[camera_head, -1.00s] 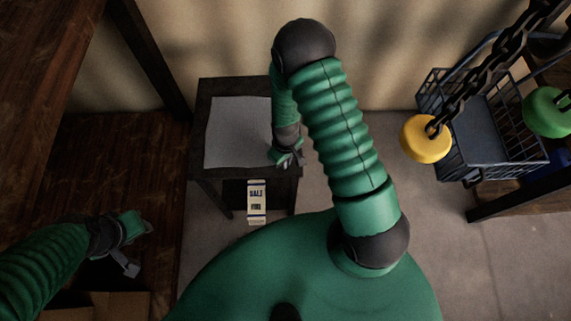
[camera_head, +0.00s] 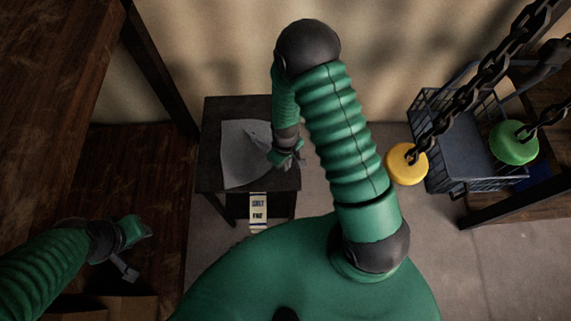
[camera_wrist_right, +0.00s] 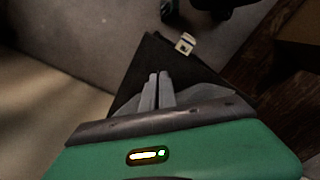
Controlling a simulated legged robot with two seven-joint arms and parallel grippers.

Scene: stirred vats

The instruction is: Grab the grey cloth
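The grey cloth (camera_head: 238,152) lies on a small dark table (camera_head: 213,112), creased and drawn up toward my right gripper (camera_head: 287,158) at the table's right side. In the right wrist view, the two fingers (camera_wrist_right: 157,90) are close together with folds of the grey cloth (camera_wrist_right: 198,92) gathered around them. The right gripper is shut on the cloth; part of the cloth is hidden by the gripper. My left gripper (camera_head: 132,250) is at the lower left, its fingers apart and empty, away from the cloth.
A salt box (camera_head: 258,210) stands below the tabletop. On the right are a wire basket (camera_head: 465,150) and hanging chains with a yellow disc (camera_head: 407,163) and a green disc (camera_head: 514,143). A brown wooden surface (camera_head: 150,165) is at left. Floor is clear at lower right.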

